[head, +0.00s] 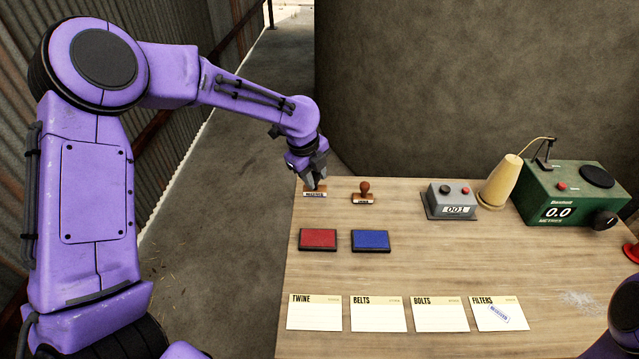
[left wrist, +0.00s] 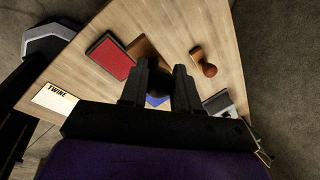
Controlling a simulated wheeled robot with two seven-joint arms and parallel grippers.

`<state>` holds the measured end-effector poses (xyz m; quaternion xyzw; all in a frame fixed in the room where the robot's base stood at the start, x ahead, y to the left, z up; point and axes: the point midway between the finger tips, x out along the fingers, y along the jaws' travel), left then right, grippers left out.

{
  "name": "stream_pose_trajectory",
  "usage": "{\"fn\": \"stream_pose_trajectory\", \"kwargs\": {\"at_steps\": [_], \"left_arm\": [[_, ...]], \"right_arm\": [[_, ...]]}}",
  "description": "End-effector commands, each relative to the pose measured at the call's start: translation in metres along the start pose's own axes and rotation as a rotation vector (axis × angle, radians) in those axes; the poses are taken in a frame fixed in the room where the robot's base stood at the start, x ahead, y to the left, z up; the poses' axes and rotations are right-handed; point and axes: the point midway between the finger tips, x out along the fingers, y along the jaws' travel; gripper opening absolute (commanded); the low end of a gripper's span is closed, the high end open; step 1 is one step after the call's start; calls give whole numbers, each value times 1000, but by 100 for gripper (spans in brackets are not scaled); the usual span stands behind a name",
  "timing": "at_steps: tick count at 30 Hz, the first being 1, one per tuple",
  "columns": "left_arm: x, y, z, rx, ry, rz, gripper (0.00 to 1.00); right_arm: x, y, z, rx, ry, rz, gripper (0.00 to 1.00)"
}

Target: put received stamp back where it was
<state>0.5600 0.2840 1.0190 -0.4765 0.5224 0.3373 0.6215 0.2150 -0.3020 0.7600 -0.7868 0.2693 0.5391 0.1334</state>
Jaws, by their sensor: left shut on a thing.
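The received stamp (head: 315,192), a small wooden stamp with a white label, is at the back left corner of the table. My left gripper (head: 316,180) is over it and shut on its handle; its base is at or just above the tabletop, I cannot tell which. In the left wrist view the fingers (left wrist: 159,88) close around the dark round handle, and part of the stamp's base is hidden behind them. The second stamp (head: 364,193) stands upright to its right, and also shows in the left wrist view (left wrist: 203,62). My right gripper is not in view.
A red ink pad (head: 318,239) and a blue ink pad (head: 370,240) lie in front of the stamps. Several cards line the front; the FILTERS card (head: 499,314) bears a blue stamp mark. A grey counter (head: 450,201) and green meter (head: 575,195) stand right.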

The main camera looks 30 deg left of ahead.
Motion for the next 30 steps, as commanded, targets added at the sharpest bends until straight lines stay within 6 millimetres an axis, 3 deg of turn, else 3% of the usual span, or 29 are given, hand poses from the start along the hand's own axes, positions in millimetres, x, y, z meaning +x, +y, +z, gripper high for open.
{"fn": "stream_pose_trajectory", "kwargs": {"at_steps": [2, 6, 9, 13, 18, 29, 30], "left_arm": [[11, -16, 14, -4, 1, 5, 11], [49, -28, 29, -2, 0, 4, 11], [66, -34, 36, 0, 0, 2, 11], [79, -38, 42, -1, -1, 3, 11], [102, -33, 42, 0, -1, 4, 11], [114, -30, 42, 0, -1, 1, 11], [114, -30, 42, 0, -1, 1, 34]], "right_arm": [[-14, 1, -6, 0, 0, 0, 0], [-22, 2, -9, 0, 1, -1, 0], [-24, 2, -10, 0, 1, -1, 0], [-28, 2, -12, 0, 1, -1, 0], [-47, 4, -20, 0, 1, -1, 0], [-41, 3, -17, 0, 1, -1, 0], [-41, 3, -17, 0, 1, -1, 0]]}}
